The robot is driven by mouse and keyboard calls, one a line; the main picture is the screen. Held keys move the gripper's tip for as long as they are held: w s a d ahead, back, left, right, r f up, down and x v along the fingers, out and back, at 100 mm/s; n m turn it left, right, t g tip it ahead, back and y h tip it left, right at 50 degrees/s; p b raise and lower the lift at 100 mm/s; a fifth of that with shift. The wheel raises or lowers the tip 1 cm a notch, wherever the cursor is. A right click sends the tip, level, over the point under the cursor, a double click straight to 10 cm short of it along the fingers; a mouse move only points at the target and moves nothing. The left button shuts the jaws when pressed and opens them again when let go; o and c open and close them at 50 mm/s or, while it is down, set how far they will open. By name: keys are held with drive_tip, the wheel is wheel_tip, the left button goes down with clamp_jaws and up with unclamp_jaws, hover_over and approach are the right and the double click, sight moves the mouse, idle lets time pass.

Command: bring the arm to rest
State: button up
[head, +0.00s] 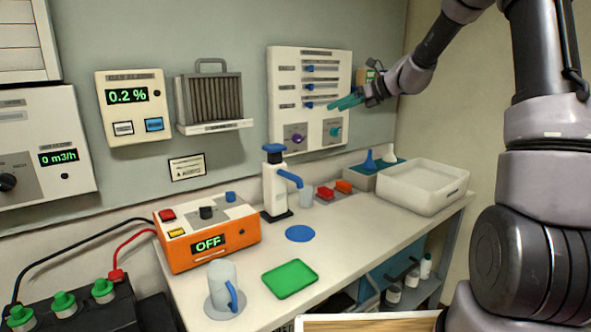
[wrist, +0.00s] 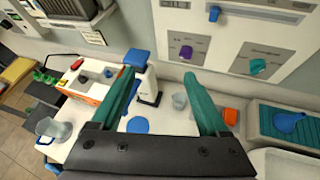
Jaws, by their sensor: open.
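My gripper (head: 345,102) is raised at the right in the head view, in front of the white wall panel (head: 287,67) with blue sliders and two knobs. Its green fingers are apart and nothing is between them. In the wrist view my gripper (wrist: 166,86) points toward the bench and wall, with the dispenser with the blue top (wrist: 147,85) behind the left finger. My arm reaches in from the upper right in the head view, bent and held above the bench.
The bench holds an orange box reading OFF (head: 230,243), a mug (head: 222,274), a green tray (head: 290,279), a blue disc (head: 299,233) and a white tub (head: 458,186). A battery (head: 70,310) with green caps stands at the lower left.

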drive_tip(key=s+d+r+n+h, duration=0.1)
drive_tip(key=s+d+n+h, duration=0.2)
drive_tip(key=s+n, duration=0.4)
drive_tip(key=s+d+r+n+h, duration=0.2)
drive_tip(key=s+n, duration=0.6)
drive_tip(key=s, duration=1)
drive_tip(key=s+d+r+n+h, duration=0.1)
drive_tip(key=s+d+n+h, duration=0.2)
drive_tip(key=s, duration=1)
drive_tip(key=d+n, duration=0.2)
drive_tip(key=n, duration=0.2)
drive_tip(key=shift+s+r+n+h, duration=0.2)
drive_tip(key=shift+n+h, duration=0.1)
drive_tip(key=shift+h, duration=0.1)
